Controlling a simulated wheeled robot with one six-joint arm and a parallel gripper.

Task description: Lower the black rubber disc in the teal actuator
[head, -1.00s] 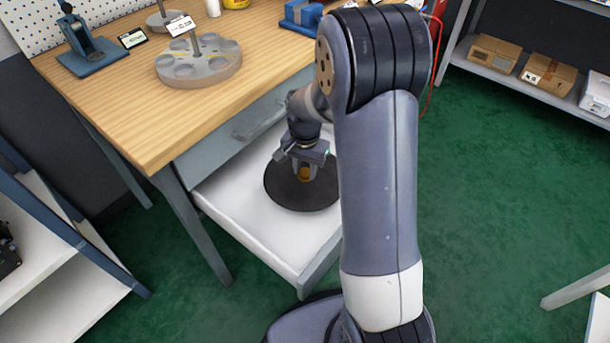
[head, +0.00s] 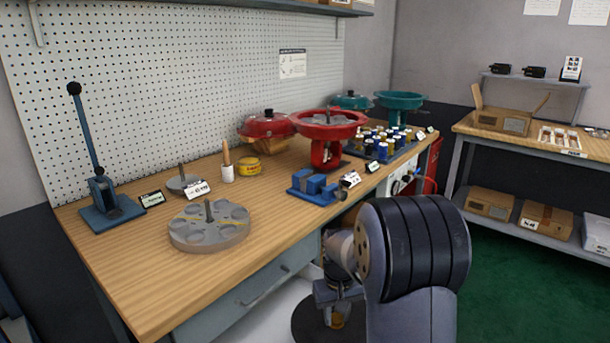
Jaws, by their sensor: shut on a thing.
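The black rubber disc (head: 306,324) shows at the bottom of the head view, partly cut off by the frame edge and partly behind my arm. My gripper (head: 335,312) is over its middle, shut on the disc at its brass-coloured hub. I cannot tell whether the disc touches the white drawer below. The teal actuator (head: 400,103) is an open, bowl-shaped housing at the far right end of the bench. A teal domed cover (head: 352,101) sits just left of it.
A red open housing (head: 328,122), a red cover (head: 267,125), a tray of springs (head: 380,143) and a blue fixture (head: 314,189) crowd the bench's right half. A grey round plate (head: 209,226) and a lever press (head: 100,190) stand left. The drawer (head: 270,318) is open in front.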

